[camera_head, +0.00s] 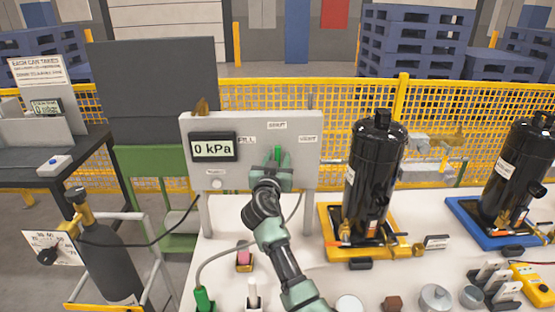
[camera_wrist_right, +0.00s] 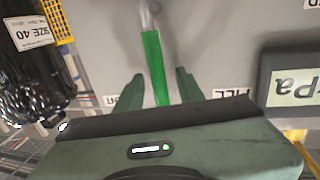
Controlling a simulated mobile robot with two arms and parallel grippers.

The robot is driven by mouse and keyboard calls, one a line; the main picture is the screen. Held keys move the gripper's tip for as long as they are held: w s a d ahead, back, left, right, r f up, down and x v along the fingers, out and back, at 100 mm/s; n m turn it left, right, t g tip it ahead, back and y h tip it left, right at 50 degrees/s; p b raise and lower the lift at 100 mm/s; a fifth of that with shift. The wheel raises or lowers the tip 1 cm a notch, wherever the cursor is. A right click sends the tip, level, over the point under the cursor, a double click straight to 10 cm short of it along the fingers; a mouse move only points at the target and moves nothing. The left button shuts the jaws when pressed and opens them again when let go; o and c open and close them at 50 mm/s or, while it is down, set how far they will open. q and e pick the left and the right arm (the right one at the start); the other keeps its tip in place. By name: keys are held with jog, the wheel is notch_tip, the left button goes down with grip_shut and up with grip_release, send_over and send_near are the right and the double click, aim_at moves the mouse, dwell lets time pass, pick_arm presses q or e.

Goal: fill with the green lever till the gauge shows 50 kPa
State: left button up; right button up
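A grey panel (camera_head: 230,125) stands at the back of the white table. Its gauge (camera_head: 212,148) reads 0 kPa, and part of the gauge shows upside down in the right wrist view (camera_wrist_right: 292,85). The green lever (camera_head: 278,153) points straight up toward the top label, between the FILL label on the left and the VENT label on the right. My right gripper (camera_head: 279,168) is at the lever. In the right wrist view, the lever (camera_wrist_right: 153,55) stands between the two separated fingers (camera_wrist_right: 158,88), with a gap on each side. My left gripper is out of view.
A black compressor (camera_head: 375,170) on a yellow tray (camera_head: 335,245) stands right of the panel, and another (camera_head: 520,170) on a blue tray (camera_head: 470,212) farther right. A dark gas cylinder (camera_head: 105,260) stands left of the table. Small parts and a hose lie along the table front.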

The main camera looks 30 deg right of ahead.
grip_shut()
dwell(1.3)
